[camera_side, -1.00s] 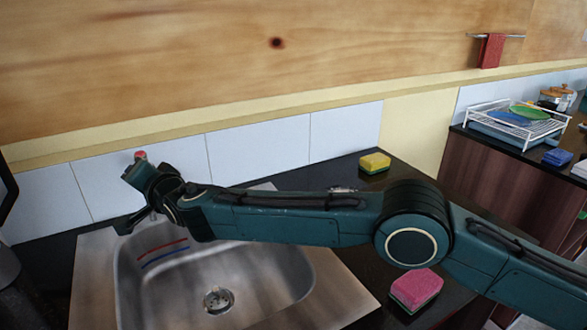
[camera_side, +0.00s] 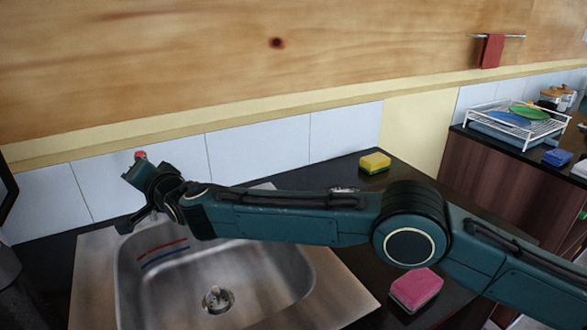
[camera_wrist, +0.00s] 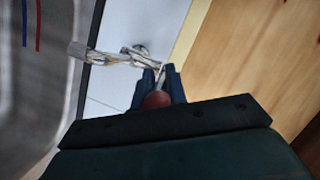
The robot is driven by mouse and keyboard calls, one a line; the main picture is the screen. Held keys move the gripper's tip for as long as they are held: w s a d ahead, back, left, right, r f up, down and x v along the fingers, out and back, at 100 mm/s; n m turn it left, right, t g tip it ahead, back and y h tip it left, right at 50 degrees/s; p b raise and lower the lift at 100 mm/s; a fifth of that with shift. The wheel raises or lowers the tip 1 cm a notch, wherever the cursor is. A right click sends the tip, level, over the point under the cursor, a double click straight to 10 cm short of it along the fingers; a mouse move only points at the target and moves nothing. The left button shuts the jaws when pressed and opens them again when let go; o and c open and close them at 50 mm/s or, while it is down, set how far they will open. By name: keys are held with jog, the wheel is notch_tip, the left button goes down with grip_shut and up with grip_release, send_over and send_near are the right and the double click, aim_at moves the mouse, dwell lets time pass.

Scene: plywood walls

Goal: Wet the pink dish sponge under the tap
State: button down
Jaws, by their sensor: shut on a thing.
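The pink dish sponge (camera_side: 416,287), with a green underside, lies on the dark counter to the right of the sink, well away from my gripper. The metal tap (camera_wrist: 112,57) stands behind the sink, its spout pointing toward the basin in the wrist view; my arm mostly hides it in the side view. My gripper (camera_wrist: 158,76) is shut on the tap's lever, with its red knob (camera_wrist: 156,100) between the jaws. The red knob also shows above the gripper in the side view (camera_side: 140,155). I see no water running from the spout.
The steel sink (camera_side: 330,293) is empty, with a drain (camera_side: 217,299) and red and blue marks on its wall. A yellow sponge (camera_side: 375,162) lies at the back of the counter. A dish rack (camera_side: 515,122) and blue sponge (camera_side: 557,157) are far right. My arm spans the sink.

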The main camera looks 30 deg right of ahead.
jog(key=shift+w+d+n+g+y, duration=0.15)
jog(key=shift+d+n+g+y, duration=0.75)
jog(key=shift+d+n+y, duration=0.8)
jog(key=shift+a, duration=0.2)
jog(key=c, duration=1.4)
grip_release()
jog(key=v, duration=1.3)
jog(key=shift+s+d, duration=0.25)
jog(key=shift+s, duration=0.05)
jog(key=shift+d, duration=0.1)
